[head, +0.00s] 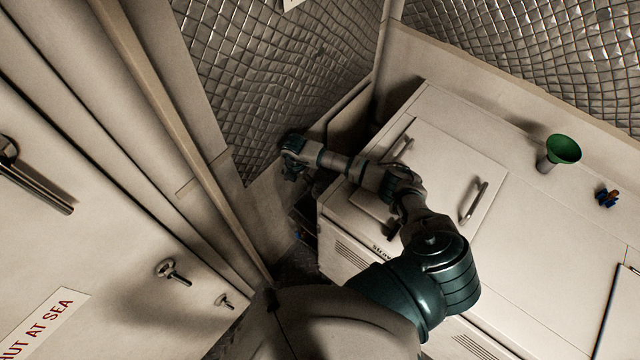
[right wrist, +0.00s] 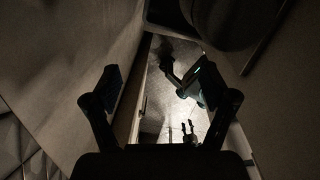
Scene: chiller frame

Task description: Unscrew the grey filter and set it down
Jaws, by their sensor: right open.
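I cannot make out the grey filter for certain in either view. My right gripper (head: 291,162) is at the end of the arm that reaches across the white cabinet top, in the narrow gap between the cabinet and the quilted wall. In the right wrist view its two dark fingers (right wrist: 162,85) stand apart with nothing between them. A dark rounded shape (right wrist: 232,18) at the top of that view is too dark to identify. My left gripper does not show in the head view.
The white cabinet (head: 470,150) has raised handles (head: 474,201) on its lid. A white door with a long lever (head: 40,190) stands at left. The gap is narrow and dark.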

